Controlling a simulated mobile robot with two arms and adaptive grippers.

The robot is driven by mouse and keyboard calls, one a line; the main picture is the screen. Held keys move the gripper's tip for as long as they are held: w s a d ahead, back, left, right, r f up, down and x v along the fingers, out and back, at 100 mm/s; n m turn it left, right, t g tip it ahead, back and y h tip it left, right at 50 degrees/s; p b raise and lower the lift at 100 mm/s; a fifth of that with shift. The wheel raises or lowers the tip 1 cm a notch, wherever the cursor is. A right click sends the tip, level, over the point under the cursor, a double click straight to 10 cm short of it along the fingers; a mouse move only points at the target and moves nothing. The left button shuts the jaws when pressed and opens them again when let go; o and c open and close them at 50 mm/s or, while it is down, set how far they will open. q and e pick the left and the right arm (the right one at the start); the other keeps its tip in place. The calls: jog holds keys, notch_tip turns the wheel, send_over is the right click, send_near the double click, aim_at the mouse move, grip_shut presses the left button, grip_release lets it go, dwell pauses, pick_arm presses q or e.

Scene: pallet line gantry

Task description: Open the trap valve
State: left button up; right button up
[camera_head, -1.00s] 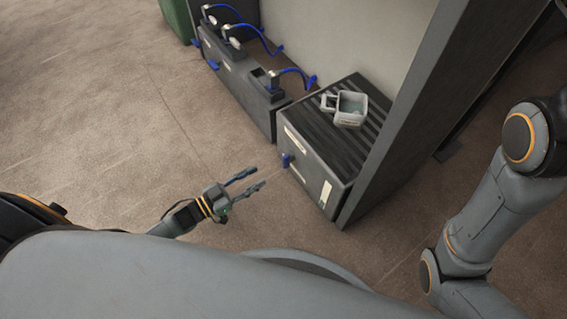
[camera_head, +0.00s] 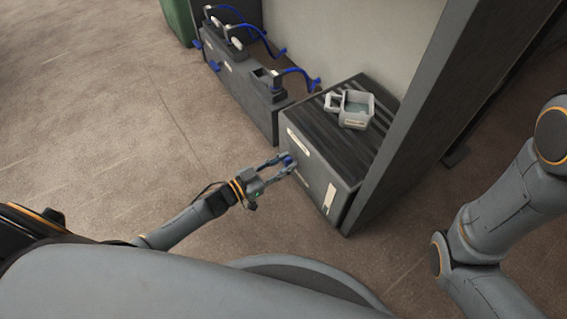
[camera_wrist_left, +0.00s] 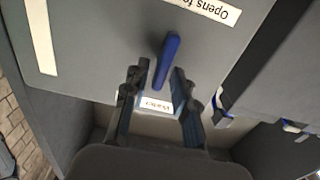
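The trap valve's blue handle (camera_wrist_left: 167,60) stands out from the front face of a grey box (camera_wrist_left: 100,40), tilted slightly in the left wrist view. My left gripper (camera_wrist_left: 158,88) is open, with one finger on each side of the handle's near end and gaps visible between. In the head view, the left gripper (camera_head: 287,164) reaches the front of the grey box (camera_head: 318,185) and mostly covers the blue handle. My right arm shows at the right, but its gripper is out of the picture.
A dark unit (camera_head: 240,85) with several blue-handled taps stands farther left. A grey upright panel (camera_head: 425,95) borders the box on the right. The floor to the left is clear.

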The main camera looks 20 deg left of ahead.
pick_arm(q)
grip_shut()
jog(key=shift+m, duration=0.4)
jog(key=m, duration=0.1)
jog(key=m+p, duration=0.1)
jog(key=shift+s+d+m, duration=0.2)
jog(key=shift+m, duration=0.2)
jog(key=m, duration=0.4)
jog(key=shift+s+d+f+m, duration=0.2)
jog(key=shift+f+m, duration=0.05)
jog(key=shift+m, duration=0.05)
jog(key=m, duration=0.4)
jog(key=shift+s+d+f+m, duration=0.1)
jog(key=shift+d+f+m, duration=0.05)
jog(key=shift+f+m, duration=0.15)
jog(key=m, duration=0.3)
jog(key=m+b, duration=0.1)
jog(key=shift+d+f+m, duration=0.1)
jog(key=shift+f+m, duration=0.2)
jog(key=shift+m, duration=0.1)
jog(key=shift+s+m, duration=0.1)
jog(key=shift+m, duration=0.2)
